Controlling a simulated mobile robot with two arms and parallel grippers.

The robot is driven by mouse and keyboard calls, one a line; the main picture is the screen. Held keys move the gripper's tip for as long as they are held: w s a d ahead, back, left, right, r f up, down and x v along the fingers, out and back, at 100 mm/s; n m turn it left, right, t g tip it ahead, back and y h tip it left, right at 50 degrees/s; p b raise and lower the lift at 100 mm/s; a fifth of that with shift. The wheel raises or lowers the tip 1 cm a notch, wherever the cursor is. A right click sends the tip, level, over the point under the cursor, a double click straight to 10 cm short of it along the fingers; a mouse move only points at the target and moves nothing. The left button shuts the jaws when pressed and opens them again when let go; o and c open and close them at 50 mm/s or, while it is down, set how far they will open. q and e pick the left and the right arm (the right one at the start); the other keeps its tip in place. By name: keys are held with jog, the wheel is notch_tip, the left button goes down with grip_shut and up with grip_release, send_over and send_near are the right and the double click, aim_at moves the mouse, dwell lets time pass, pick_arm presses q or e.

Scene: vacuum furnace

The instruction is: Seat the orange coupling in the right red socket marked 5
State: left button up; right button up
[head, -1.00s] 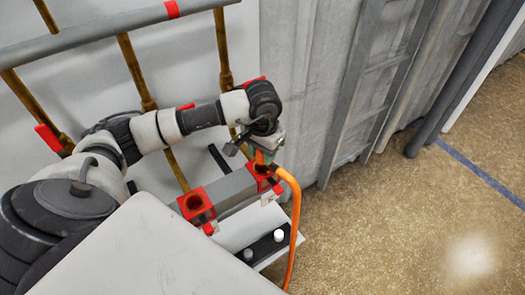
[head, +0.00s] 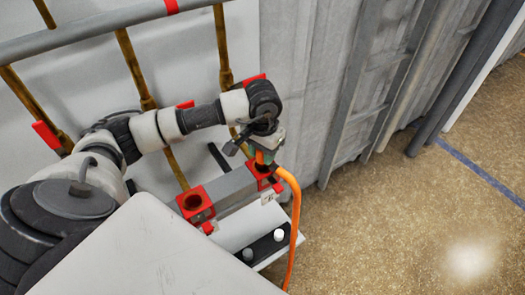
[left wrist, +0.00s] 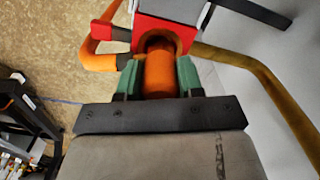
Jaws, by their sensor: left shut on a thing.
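The orange coupling (left wrist: 160,76) is held between the green fingertips of my left gripper (left wrist: 158,80) in the left wrist view. Its far end is at the dark round mouth of a red socket (left wrist: 176,14); how deep it sits inside I cannot tell. In the head view my left gripper (head: 262,146) is above the right red socket (head: 264,170), with a little of the coupling (head: 260,157) showing below the jaws. The arm and gripper partly hide this socket, and I cannot read its mark. My right gripper is not in view.
An orange hose (head: 295,210) hangs down beside the right socket. The left red socket (head: 196,204) is empty, joined by a grey block (head: 232,189). Brass pipes (head: 134,68) run behind. A white panel (head: 150,250) fills the foreground; floor (head: 400,220) is clear at right.

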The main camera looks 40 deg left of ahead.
pick_arm(q)
jog(key=shift+f, duration=0.15)
dwell(0.4)
jog(key=o, duration=1.1)
jog(key=shift+o, duration=0.2)
notch_tip(320, 180, up, 11)
jog(key=b, duration=0.2)
jog(key=shift+b, duration=0.3)
jog(key=shift+f, duration=0.15)
